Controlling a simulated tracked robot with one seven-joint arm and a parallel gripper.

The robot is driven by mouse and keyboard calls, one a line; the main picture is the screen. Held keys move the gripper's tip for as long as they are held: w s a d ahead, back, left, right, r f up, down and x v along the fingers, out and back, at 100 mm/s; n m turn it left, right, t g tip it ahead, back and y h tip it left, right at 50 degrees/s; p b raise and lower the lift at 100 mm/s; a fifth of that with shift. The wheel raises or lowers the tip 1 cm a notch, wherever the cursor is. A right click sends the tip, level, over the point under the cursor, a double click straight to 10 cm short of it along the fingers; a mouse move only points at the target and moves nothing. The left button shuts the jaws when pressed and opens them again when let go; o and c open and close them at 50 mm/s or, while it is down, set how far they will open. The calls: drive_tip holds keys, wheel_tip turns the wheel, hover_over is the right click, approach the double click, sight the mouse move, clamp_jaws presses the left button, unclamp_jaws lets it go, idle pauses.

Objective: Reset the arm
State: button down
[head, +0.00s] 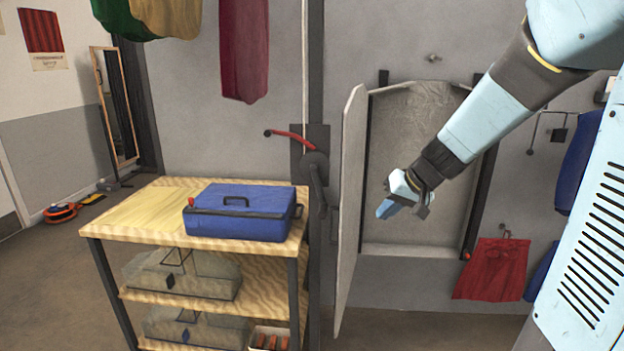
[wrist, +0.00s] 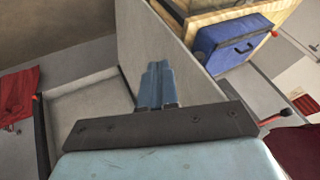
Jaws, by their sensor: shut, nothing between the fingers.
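My gripper (head: 388,210) is in front of an open wall cabinet, at the end of my light blue arm, which reaches in from the upper right in the head view. In the wrist view its two blue fingers (wrist: 157,72) are together, with nothing between them. The cabinet's grey door (head: 350,210) stands swung out, just left of my gripper in the head view. The door also shows beside the fingers in the wrist view (wrist: 158,40). I cannot tell the exact gap between fingers and door.
A wooden shelf unit (head: 130,208) stands left, with a blue case (head: 240,222) on top and grey bags (head: 182,275) below. A red lever (head: 290,136) juts from the wall post. A red garment (head: 492,268) hangs at right. The floor at far left is partly clear.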

drive_tip(key=s+d+r+h, duration=0.1)
drive_tip(key=s+r, duration=0.3)
drive_tip(key=s, duration=0.7)
drive_tip(key=s+d+r+h, duration=0.1)
drive_tip(key=s+r+h, duration=0.2)
drive_tip(key=s, duration=0.8)
drive_tip(key=shift+d+r+h, duration=0.2)
drive_tip(key=shift+r+h, duration=0.1)
drive_tip(key=shift+r, duration=0.3)
